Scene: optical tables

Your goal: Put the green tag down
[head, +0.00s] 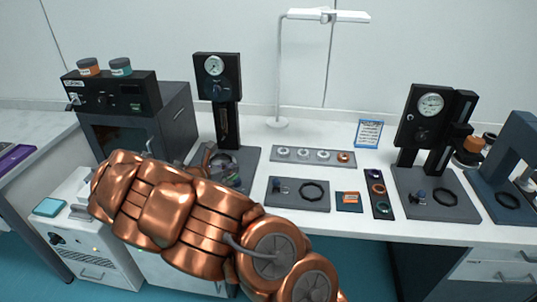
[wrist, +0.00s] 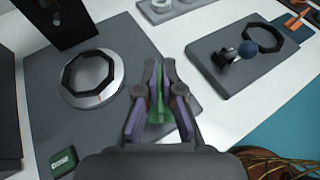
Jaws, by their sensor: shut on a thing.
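The green tag (wrist: 156,105) is between the fingers of my gripper (wrist: 158,68) in the wrist view. The gripper is shut on it, and the fingers hide part of its sides. They are above the right side of a dark grey base plate (wrist: 118,38); I cannot tell whether the tag touches the plate. In the head view my copper-coloured arm reaches toward the left gauge stand (head: 217,85) and hides much of the area in front of it. I cannot make out the tag there.
A silver ring with a black opening (wrist: 92,77) lies left of the gripper. A small green label (wrist: 62,161) with white lettering is at lower left. A grey plate (wrist: 250,82) with a black ring and blue-knobbed part lies right. White tabletop (wrist: 180,40) shows between the plates.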

